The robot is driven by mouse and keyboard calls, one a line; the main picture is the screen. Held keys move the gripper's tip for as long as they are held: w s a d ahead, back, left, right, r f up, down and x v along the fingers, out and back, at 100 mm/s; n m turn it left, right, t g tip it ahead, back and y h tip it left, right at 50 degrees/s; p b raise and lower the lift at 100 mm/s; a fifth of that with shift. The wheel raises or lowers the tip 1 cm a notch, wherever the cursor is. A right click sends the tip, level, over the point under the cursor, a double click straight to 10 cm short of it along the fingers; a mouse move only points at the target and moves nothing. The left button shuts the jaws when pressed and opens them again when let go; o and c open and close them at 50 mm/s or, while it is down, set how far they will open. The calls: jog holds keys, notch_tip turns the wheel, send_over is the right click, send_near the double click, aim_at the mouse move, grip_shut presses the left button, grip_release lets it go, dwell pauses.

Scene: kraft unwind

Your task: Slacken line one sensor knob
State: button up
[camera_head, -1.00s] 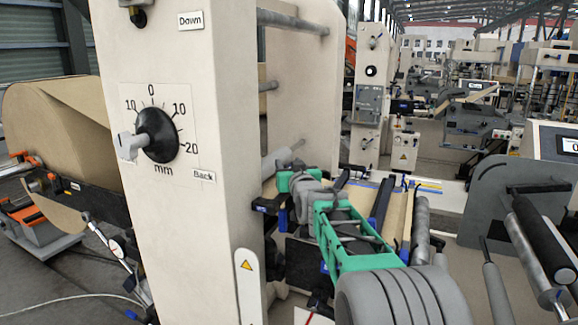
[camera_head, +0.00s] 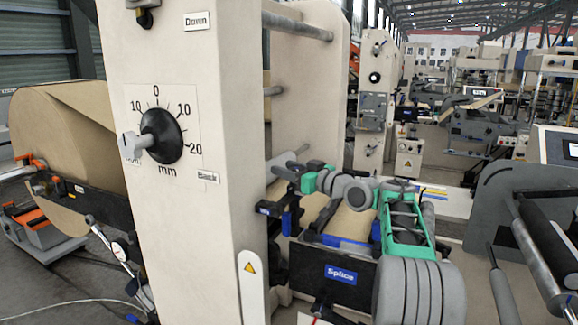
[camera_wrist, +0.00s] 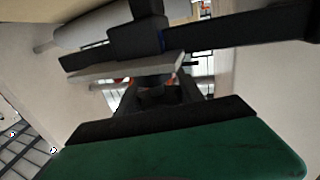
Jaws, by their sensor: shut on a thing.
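My gripper (camera_wrist: 157,90) shows in the wrist view with its dark fingers closed around a small dark knob (camera_wrist: 155,80) just under a grey plate (camera_wrist: 125,71). The fingers and plate hide most of the knob. A black block (camera_wrist: 140,38) with a blue edge sits beyond the plate, joined to a dark bar (camera_wrist: 240,35). In the head view, my arm's green wrist (camera_head: 312,178) reaches left, behind the cream pillar's right side. A black bracket with blue parts (camera_head: 268,208) is just below it. The fingertips and knob cannot be made out there.
The cream pillar (camera_head: 185,245) carries a black dial (camera_head: 161,136) with a millimetre scale. Rollers (camera_head: 297,25) run from it to a second panel. A kraft roll (camera_head: 60,140) stands at left.

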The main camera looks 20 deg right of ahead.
jog(key=shift+s+a+f+n+g+y+p, duration=0.1)
jog(key=shift+n+g+y+p, duration=0.45)
jog(key=shift+y+p, duration=0.3)
jog(key=shift+s+a+f+n+g+y+p, duration=0.15)
jog(key=shift+n+g+y+p, duration=0.45)
jog(key=shift+p, duration=0.5)
jog(key=shift+a+n+g+y+p, duration=0.1)
jog(key=shift+n+g+y+p, duration=0.4)
jog(key=shift+y+p, duration=0.4)
jog(key=shift+f, duration=0.15)
jog(key=o, duration=1.2)
jog(key=shift+o, duration=0.9)
jog(key=shift+r, duration=0.2)
jog(key=shift+a, duration=0.1)
